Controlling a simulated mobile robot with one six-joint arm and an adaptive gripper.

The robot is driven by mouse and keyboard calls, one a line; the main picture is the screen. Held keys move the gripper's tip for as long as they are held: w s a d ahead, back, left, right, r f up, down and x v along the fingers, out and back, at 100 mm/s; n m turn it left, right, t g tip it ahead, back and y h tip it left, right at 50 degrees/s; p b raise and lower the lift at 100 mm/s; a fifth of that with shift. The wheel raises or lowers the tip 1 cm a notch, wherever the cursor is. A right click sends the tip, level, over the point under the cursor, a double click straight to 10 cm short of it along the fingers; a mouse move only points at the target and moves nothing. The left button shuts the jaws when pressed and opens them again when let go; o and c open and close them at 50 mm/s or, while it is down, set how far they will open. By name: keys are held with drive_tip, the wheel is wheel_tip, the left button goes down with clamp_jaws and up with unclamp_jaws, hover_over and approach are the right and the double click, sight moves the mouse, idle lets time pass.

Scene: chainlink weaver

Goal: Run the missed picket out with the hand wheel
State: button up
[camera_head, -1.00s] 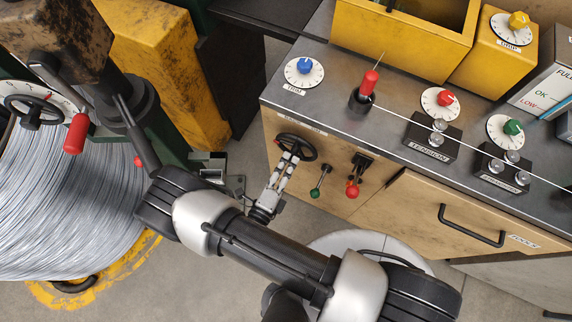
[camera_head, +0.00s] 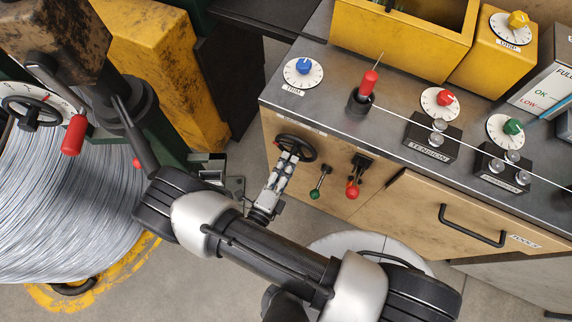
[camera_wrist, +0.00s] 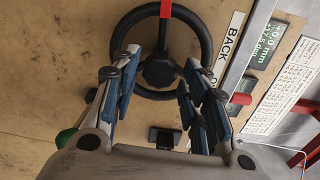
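The black hand wheel (camera_head: 295,147) is on the wooden cabinet front, left of two small levers. In the wrist view the hand wheel (camera_wrist: 160,72) fills the top middle, with a red mark on its rim at the top. My gripper (camera_wrist: 164,62) is open, its two fingers apart at the wheel. The lower rim and hub show between the fingers, with the tips near the rim on either side; I cannot tell whether they touch it. My gripper also shows in the head view (camera_head: 287,163). I cannot make out a missed picket.
Green (camera_head: 315,194) and red (camera_head: 352,190) levers hang right of the wheel. A wire runs across the bench (camera_head: 395,105) from a red-handled tool (camera_head: 369,82). A drawer handle (camera_head: 470,227) juts out at right. A wire coil (camera_head: 65,205) stands left. A small display (camera_wrist: 264,45) reads in mm.

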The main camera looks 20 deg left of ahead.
drive_tip(key=shift+o, duration=0.7)
drive_tip(key=shift+s, duration=0.1)
drive_tip(key=s+a, duration=0.1)
drive_tip(key=s, duration=1)
drive_tip(key=shift+s+r, duration=0.2)
drive_tip(key=shift+s, duration=0.2)
drive_tip(key=shift+s, duration=0.1)
